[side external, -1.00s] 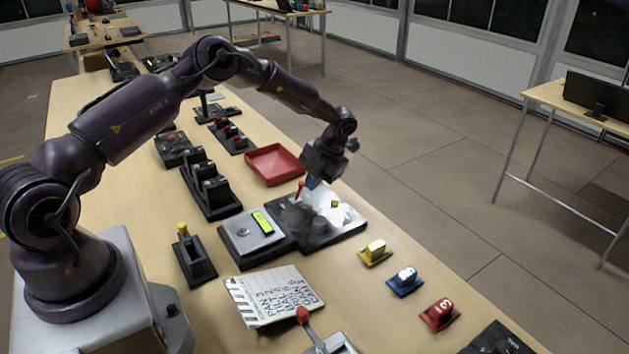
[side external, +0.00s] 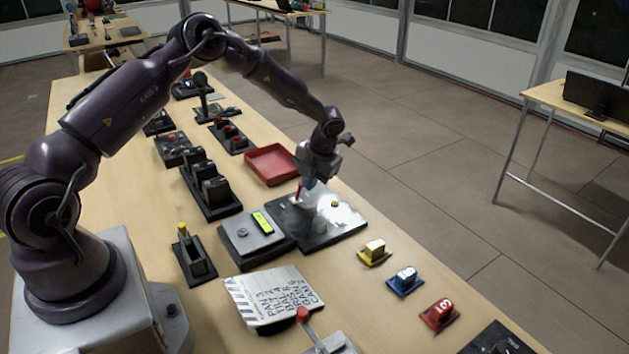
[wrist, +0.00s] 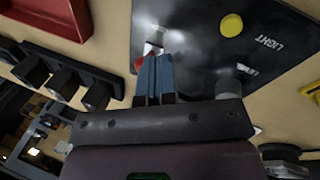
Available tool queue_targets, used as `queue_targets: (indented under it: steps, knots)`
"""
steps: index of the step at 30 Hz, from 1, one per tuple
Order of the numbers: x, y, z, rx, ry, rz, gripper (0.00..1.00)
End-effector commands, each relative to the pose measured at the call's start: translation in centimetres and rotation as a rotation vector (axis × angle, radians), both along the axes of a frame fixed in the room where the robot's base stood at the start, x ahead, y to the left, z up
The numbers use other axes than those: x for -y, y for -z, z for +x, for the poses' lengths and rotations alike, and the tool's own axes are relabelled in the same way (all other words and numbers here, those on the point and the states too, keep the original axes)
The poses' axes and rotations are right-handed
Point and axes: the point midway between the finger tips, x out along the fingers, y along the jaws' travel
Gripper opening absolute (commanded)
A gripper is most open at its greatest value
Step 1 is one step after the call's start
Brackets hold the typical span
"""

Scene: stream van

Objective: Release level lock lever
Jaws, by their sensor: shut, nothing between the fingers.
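A dark panel (side external: 318,238) with a shiny top lies on the table. A red-tipped lever (side external: 298,192) stands at its back left. My gripper (side external: 309,184) points down just beside this lever; its blue fingers are closed together and hold nothing. In the wrist view the closed fingers (wrist: 155,62) are over the panel (wrist: 190,22), with a bit of the red lever tip (wrist: 139,65) at their left. The fingers hide part of the lever, and I cannot tell whether they touch it.
The panel also bears a yellow button (wrist: 231,25) and a grey knob (wrist: 229,87). A red tray (side external: 272,180) lies behind it, a box with a green display (side external: 262,222) to its left. Black switch blocks (side external: 208,185) stand further left.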

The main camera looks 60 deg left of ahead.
Motion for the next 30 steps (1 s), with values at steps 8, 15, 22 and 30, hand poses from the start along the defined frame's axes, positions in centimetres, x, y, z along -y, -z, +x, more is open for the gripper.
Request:
queue_targets:
  steps: [8,15,22,30]
  knots:
    - [0.0,-0.2,-0.4,0.001,0.002,0.002,0.00]
    - [-0.1,-0.6,-1.5,0.117,0.003,0.003,0.00]
    - [0.0,-0.8,-2.6,0.290,0.004,0.003,0.00]
    - [-0.1,-0.7,-3.6,0.382,0.000,0.001,0.00]
